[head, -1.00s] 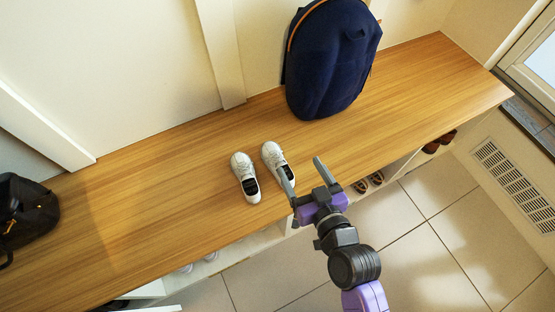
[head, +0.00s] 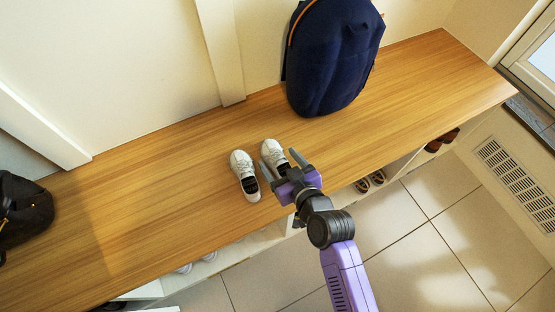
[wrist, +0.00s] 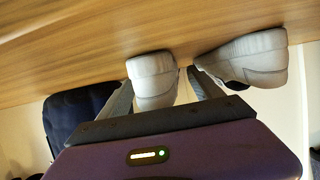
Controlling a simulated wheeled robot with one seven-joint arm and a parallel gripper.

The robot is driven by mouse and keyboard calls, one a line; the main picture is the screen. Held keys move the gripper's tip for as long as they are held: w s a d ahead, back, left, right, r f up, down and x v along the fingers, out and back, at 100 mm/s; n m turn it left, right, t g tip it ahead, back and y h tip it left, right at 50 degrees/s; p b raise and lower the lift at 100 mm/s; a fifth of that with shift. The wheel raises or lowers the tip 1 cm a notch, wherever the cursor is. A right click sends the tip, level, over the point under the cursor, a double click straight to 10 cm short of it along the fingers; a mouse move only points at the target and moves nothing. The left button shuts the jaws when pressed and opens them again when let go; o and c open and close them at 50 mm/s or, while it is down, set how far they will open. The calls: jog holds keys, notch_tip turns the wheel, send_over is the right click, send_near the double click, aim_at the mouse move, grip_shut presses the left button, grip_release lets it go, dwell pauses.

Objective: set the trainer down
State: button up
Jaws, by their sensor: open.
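Two white trainers with dark insides stand side by side on the wooden bench top (head: 150,190), toes toward the wall. My gripper (head: 281,164) is open at the heel end of the right-hand trainer (head: 271,150), one finger on each side of it. In the wrist view that trainer (wrist: 153,75) shows between the spread fingers (wrist: 162,95); whether either finger touches it I cannot tell. The other trainer (head: 243,174) is just left of the left finger; in the wrist view it (wrist: 250,60) is at the right, outside the fingers.
A navy backpack (head: 333,60) stands against the wall behind, to the right. A black bag (head: 24,215) is at the bench's far left. Brown shoes (head: 441,140) and sandals (head: 370,181) sit in cubbies below.

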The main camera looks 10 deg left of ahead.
jog(key=c, duration=1.6)
jog(key=shift+r, duration=0.15)
